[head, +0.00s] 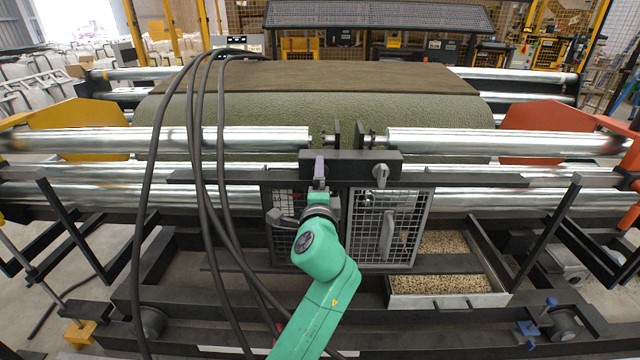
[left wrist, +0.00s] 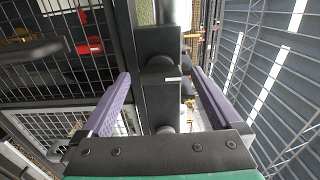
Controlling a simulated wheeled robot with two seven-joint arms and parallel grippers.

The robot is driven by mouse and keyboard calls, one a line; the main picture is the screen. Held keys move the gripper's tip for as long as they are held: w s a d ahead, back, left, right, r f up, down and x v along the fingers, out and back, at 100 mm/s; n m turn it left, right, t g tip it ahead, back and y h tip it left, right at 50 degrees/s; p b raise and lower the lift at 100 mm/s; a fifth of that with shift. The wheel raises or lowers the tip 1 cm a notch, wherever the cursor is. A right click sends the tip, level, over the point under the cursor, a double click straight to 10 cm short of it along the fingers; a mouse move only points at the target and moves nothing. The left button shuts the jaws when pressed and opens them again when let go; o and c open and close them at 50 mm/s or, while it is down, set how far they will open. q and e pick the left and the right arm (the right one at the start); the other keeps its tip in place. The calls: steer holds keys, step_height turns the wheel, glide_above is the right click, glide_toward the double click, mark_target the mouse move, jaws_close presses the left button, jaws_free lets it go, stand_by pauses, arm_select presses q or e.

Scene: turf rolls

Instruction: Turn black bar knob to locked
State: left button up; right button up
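A dark control box (head: 352,163) sits on the black crossbeam in the head view. My left gripper (head: 319,170), with purple fingers on a green arm, is raised in front of its left part and hides what lies behind it. In the left wrist view the left gripper (left wrist: 160,98) is open, one finger on each side of a black bar-like part (left wrist: 160,82), probably the black bar knob. Gaps show on both sides; whether the fingertips reach past it I cannot tell. A grey knob (head: 381,174) is on the box's right part. My right gripper is not in view.
Two mesh doors lie below the box; the right one (head: 390,228) has a grey handle. Black cables (head: 215,150) hang left of my arm. Steel rollers (head: 490,142) and a green turf roll (head: 290,112) lie behind. A tray of grain (head: 448,283) is at lower right.

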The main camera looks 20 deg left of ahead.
arm_select(q)
steer(key=b+v, duration=0.2)
steer(key=v, duration=1.2)
steer(key=shift+s, duration=0.25)
steer(key=shift+d, duration=0.1)
